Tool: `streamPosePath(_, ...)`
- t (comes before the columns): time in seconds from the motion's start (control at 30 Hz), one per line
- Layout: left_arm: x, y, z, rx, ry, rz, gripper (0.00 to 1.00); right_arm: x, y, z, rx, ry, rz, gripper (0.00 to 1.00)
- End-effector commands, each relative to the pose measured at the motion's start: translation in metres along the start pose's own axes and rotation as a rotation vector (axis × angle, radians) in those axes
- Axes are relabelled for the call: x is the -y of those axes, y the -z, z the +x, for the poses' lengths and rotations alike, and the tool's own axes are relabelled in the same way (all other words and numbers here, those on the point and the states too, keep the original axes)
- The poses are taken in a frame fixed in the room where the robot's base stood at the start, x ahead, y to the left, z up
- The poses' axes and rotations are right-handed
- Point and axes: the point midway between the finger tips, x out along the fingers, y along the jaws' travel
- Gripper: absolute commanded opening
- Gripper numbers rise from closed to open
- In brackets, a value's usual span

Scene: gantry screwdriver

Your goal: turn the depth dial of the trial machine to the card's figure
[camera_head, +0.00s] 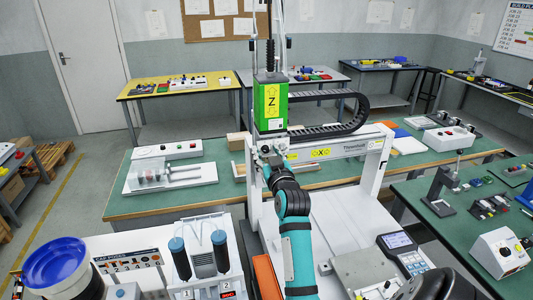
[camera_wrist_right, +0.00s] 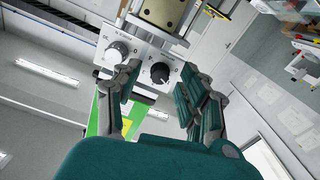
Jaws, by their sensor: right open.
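The gantry machine (camera_head: 345,150) stands in the middle of the head view, with a green block (camera_head: 270,106) marked Z on its column. My right gripper (camera_head: 268,162) is up against the front of the machine's head, below this block. In the right wrist view, a white panel carries a black dial (camera_wrist_right: 160,73) and a silver dial (camera_wrist_right: 118,50). My open right gripper (camera_wrist_right: 158,82) has one finger on either side of the black dial; I cannot tell whether they touch it. The panel's lettering is too small to read. My left gripper is not in view.
A screwdriver stand (camera_head: 200,262) and a blue bowl (camera_head: 56,264) are at the front left. A handheld keypad (camera_head: 404,254) lies at the front right of the machine. A green bench (camera_head: 118,207) runs behind, with fixtures on it. No readable card figure shows.

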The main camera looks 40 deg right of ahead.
Motion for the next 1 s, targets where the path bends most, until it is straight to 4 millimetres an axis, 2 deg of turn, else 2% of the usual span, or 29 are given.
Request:
streamPosePath(0.07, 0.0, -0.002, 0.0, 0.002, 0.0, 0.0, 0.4, 0.0, 0.0, 0.0, 0.0, 0.0, 0.0, 0.4)
streamPosePath(0.3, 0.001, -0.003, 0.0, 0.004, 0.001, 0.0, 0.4, 0.0, 0.0, 0.0, 0.0, 0.0, 0.0, 0.09)
streamPosePath(0.37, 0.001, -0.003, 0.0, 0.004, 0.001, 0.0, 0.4, 0.0, 0.0, 0.0, 0.0, 0.0, 0.0, 0.01)
streamPosePath(0.4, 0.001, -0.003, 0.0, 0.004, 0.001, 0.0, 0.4, 0.0, 0.0, 0.0, 0.0, 0.0, 0.0, 0.0)
streamPosePath(0.57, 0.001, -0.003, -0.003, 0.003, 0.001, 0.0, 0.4, 0.0, 0.001, 0.0, 0.001, 0.0, 0.015, 0.0)
streamPosePath(0.7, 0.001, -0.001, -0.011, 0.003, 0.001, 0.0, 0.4, 0.0, 0.002, 0.0, 0.001, 0.0, 0.09, 0.0)
streamPosePath(0.93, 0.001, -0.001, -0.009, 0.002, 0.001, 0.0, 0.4, 0.0, 0.0, 0.0, -0.001, 0.0, 0.095, 0.0)
streamPosePath(0.97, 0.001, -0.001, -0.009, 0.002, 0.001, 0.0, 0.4, 0.0, 0.0, 0.0, -0.001, 0.0, 0.095, 0.24)
streamPosePath(1.0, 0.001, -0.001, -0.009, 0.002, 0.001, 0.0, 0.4, 0.0, 0.0, 0.0, -0.001, 0.0, 0.095, 0.29)
